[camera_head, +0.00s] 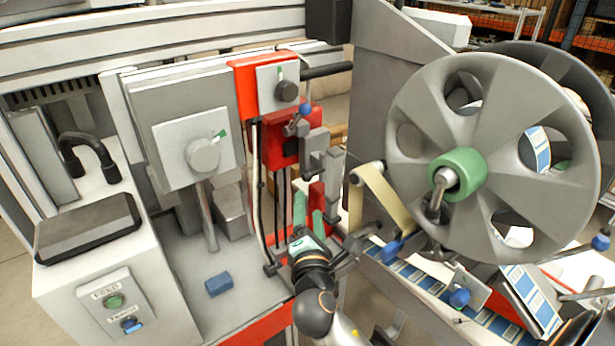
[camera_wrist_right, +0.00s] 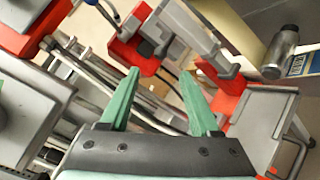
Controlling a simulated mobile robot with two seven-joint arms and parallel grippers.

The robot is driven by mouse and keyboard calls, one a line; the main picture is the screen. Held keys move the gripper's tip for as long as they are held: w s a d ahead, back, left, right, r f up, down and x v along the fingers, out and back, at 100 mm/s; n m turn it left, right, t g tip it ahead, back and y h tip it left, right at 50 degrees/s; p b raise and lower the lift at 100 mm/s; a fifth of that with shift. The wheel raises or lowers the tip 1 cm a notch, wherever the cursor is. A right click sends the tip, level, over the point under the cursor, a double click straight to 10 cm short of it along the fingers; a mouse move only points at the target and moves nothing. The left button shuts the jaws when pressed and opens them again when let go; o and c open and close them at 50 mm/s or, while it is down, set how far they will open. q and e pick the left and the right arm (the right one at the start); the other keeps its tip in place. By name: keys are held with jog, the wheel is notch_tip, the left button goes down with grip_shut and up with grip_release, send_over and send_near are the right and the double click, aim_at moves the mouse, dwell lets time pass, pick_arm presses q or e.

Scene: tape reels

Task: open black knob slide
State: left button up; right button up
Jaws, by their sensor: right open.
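A dark round knob (camera_head: 286,91) sits on a light grey plate with a small green marker, on the upper red bracket (camera_head: 248,88) of the machine; I cannot tell for sure that it is the slide's knob. A black bar handle (camera_head: 326,70) sticks out to its right. My right gripper (camera_head: 308,208) is below the knob, pointing up towards the grey clamp parts (camera_head: 316,150). In the right wrist view its two green fingers (camera_wrist_right: 160,72) are spread, with nothing between them. The grey bracket (camera_wrist_right: 185,32) lies beyond the fingertips. My left gripper is out of view.
A blue knob (camera_head: 305,109) is on the lower red block. The large grey reel (camera_head: 500,150) and label strip (camera_head: 415,280) stand to the right. A grey box with a larger knob (camera_head: 203,155) is to the left. A blue block (camera_head: 219,284) lies on the machine floor.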

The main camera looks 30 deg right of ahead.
aim_at(307, 180)
jog(key=p+x, duration=0.1)
jog(key=x, duration=1.1)
jog(key=shift+w+d+f, duration=0.1)
jog(key=shift+w+d, duration=0.05)
jog(key=shift+w, duration=0.05)
grip_shut()
dwell(1.0)
